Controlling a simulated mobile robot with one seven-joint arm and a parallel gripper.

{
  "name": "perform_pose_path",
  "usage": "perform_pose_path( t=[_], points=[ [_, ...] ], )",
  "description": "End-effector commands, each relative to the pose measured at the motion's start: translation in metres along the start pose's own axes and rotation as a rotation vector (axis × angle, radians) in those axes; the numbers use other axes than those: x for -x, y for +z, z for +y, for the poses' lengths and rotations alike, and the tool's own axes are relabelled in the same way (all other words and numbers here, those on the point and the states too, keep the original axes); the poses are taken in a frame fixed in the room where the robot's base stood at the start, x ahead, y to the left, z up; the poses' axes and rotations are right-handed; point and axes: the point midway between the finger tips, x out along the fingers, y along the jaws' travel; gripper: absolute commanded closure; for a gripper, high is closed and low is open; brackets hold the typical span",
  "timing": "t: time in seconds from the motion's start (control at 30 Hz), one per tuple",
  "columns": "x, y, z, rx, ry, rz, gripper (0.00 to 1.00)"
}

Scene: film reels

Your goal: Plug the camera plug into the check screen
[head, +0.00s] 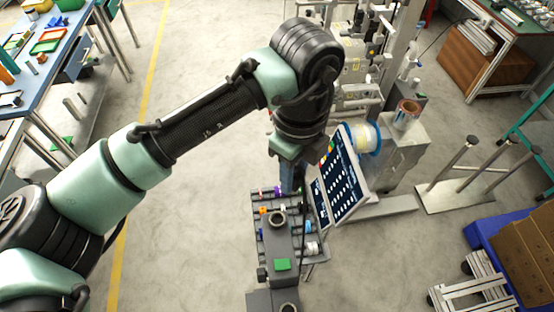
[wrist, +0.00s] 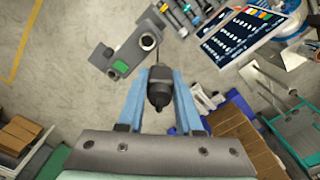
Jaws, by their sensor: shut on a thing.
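My gripper (wrist: 160,84) is shut on a black, rounded plug (wrist: 159,94), held between its two blue fingers in the wrist view. In the head view my gripper (head: 291,178) points down above the rack; the plug cannot be made out there.
A tilted white panel with dark displays (head: 340,182) stands close right of my gripper. A slatted rack (head: 260,222) with small coloured parts lies beside the grey box. Machinery (head: 360,70) stands behind, and a blue pallet with cartons (head: 490,235) at right. Floor at left is open.

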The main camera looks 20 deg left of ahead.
Motion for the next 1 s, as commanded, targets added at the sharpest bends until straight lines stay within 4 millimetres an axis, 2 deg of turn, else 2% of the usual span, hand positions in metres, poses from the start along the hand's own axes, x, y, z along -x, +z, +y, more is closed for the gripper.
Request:
perform_pose_path(
  t=[0.03, 0.13, 0.37, 0.57, 1.0],
  points=[
    [0.011, 0.007, 0.011, -0.054, 0.001, -0.007, 1.00],
    [0.017, 0.012, 0.023, -0.140, 0.000, -0.003, 1.00],
    [0.014, 0.013, 0.030, -0.189, -0.002, 0.002, 1.00],
    [-0.002, 0.013, 0.029, -0.187, -0.003, 0.002, 1.00],
    [-0.054, 0.012, 0.029, -0.184, -0.004, 0.005, 1.00]
  ],
)
